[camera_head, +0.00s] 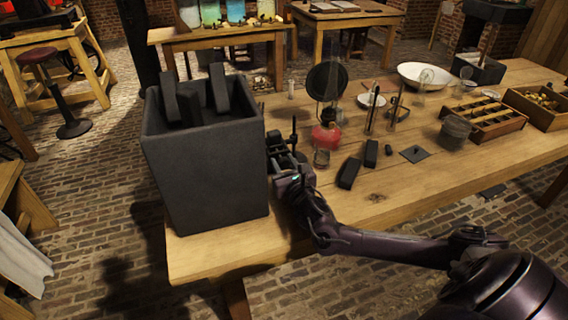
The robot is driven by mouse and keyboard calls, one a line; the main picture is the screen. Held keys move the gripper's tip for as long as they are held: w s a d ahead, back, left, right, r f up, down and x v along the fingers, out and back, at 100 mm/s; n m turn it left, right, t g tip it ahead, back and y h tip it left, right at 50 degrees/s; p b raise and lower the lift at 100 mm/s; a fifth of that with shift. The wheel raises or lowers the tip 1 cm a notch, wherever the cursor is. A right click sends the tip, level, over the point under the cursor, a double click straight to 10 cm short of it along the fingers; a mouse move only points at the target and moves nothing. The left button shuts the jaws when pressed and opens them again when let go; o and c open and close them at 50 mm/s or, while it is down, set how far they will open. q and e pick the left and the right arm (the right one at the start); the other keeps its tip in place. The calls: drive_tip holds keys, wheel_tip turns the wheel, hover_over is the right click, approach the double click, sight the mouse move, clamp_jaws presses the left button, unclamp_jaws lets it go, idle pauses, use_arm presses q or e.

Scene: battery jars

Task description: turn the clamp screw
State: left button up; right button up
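A large dark grey battery jar (205,170) stands on the left end of the wooden table, with two dark plates (219,88) sticking up out of its open top. My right gripper (276,150) is at the right side of the jar, close to its wall. Its fingers are dark and partly lost against the jar and a small dark upright part (293,132) beside them. I cannot make out the clamp screw clearly, nor whether the fingers hold anything. My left gripper does not show.
On the wooden table (400,200), a red-based lamp (326,136), dark blocks (349,173), a small plate (415,154), a grey pot (455,131), a white bowl (424,75) and a compartment tray (484,120) stand right of my arm. The front right tabletop is mostly clear.

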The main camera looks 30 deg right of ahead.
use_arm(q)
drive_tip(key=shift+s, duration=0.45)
use_arm(e)
drive_tip(key=c, duration=0.5)
drive_tip(key=m+p, duration=0.2)
drive_tip(key=m, duration=0.3)
drive_tip(key=shift+m, duration=0.3)
drive_tip(key=m+p, duration=0.2)
drive_tip(key=m, duration=0.8)
drive_tip(key=shift+p, duration=0.3)
drive_tip(key=m, duration=0.3)
drive_tip(key=shift+a+m+p, duration=0.1)
drive_tip(key=shift+m+p, duration=0.2)
drive_tip(key=m, duration=0.3)
drive_tip(key=shift+r+m, duration=0.1)
drive_tip(key=shift+m, duration=0.2)
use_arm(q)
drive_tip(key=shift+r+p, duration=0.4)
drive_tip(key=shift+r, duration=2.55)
use_arm(e)
drive_tip(key=shift+m, duration=1.8)
